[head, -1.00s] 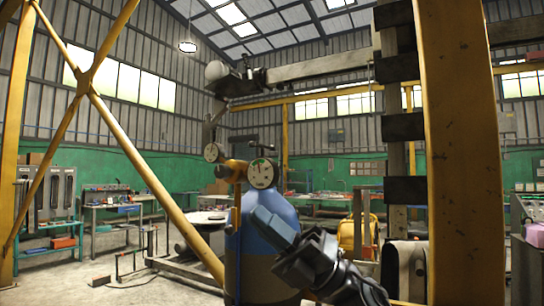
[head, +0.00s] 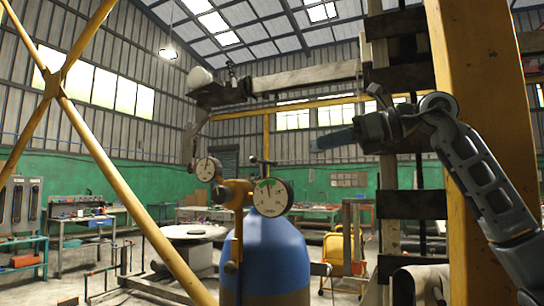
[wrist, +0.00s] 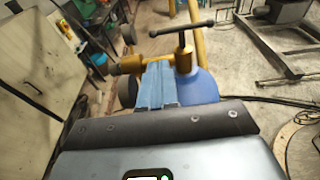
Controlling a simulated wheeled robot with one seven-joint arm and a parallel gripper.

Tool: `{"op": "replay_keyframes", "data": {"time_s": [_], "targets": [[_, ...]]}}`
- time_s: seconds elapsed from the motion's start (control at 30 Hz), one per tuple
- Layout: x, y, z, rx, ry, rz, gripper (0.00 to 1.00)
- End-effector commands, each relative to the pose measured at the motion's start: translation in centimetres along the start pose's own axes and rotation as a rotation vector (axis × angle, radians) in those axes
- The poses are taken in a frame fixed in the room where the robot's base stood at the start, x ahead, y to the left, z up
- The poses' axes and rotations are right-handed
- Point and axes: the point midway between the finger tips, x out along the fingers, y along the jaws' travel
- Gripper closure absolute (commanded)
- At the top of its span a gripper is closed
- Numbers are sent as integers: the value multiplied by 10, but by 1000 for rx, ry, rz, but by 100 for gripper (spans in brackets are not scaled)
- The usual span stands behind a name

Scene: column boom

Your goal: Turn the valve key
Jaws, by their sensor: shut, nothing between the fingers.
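The valve key is a dark T-shaped bar (wrist: 180,29) on a brass stem, seen in the wrist view just beyond my fingertips. In the head view its small dark bar (head: 262,161) shows above the gauges. The brass valve body (wrist: 136,65) sits at the top of a blue gas cylinder (head: 265,255). My gripper (head: 320,141) is shut and empty, with its blue fingers pointing left. It is up and to the right of the key in the head view. In the wrist view the fingers (wrist: 160,68) overlap the valve body; I cannot see contact.
Two round gauges, a near one (head: 271,197) and a far one (head: 207,169), stand by the valve. A yellow post (head: 490,120) is close on the right, behind my arm. A wooden boom (head: 305,77) crosses above. A yellow diagonal brace (head: 125,180) runs at the left.

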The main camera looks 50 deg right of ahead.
Motion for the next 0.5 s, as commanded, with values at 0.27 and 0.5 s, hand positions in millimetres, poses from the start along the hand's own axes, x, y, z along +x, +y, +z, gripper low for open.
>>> {"op": "replay_keyframes", "data": {"time_s": [0.27,0.5], "targets": [[22,-1,4,-8,11,-9,100],[69,-2,4,-6,9,-8,100]]}}
